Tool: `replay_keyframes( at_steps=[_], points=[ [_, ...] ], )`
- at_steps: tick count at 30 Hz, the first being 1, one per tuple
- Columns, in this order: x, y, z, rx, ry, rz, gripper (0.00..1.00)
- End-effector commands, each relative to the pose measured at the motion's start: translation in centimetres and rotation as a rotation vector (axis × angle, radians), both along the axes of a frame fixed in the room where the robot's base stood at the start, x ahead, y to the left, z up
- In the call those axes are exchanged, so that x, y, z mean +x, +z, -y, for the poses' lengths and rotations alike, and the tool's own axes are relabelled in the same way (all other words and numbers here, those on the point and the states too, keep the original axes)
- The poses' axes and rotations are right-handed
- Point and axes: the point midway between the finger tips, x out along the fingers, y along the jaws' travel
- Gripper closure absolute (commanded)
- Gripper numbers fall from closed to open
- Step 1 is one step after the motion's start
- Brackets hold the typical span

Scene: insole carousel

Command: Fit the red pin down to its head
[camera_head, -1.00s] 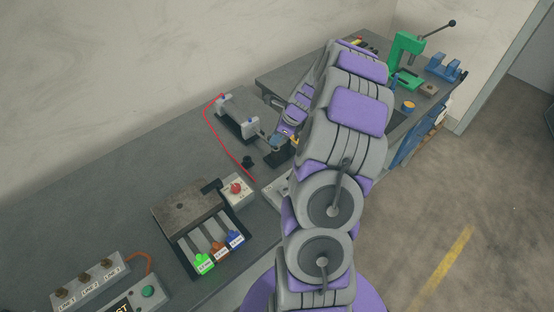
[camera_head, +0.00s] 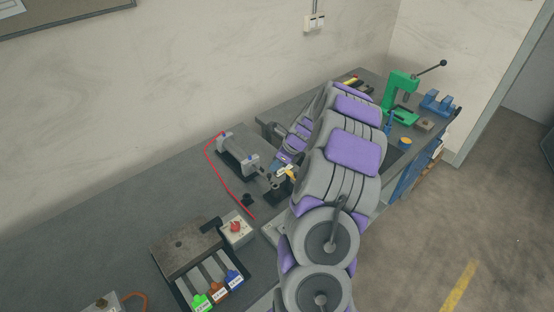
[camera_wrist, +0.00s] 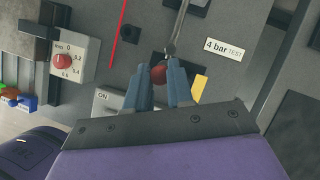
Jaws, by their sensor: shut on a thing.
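The red pin (camera_wrist: 158,74) shows in the wrist view as a small red piece between my fingertips. My gripper (camera_wrist: 162,78) is shut on it, with one blue-grey finger on each side. The pin's lower part and any hole under it are hidden. Just beyond the fingertips is a dark block (camera_wrist: 173,58) with a thin metal rod running away from it. In the head view my gripper's fingertips are too small to make out, partly behind my arm, near the dark block (camera_head: 278,190). I cannot tell how deep the pin sits.
A grey cylinder with blue ends (camera_head: 238,154) lies behind the block, with a red line (camera_head: 217,168) to its left. A box with a red knob (camera_head: 236,228) and a tray with green, orange and blue tabs (camera_head: 217,287) stand nearer. A green press (camera_head: 399,90) stands at the far right.

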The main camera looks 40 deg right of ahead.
Motion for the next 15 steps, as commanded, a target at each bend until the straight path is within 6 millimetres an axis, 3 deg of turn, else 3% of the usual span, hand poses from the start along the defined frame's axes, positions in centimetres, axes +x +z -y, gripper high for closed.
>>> replay_keyframes(
  at_steps=[15],
  points=[
    [0.0, -4.5, 0.0, 0.0, 0.0, 0.001, 1.0]
  ],
)
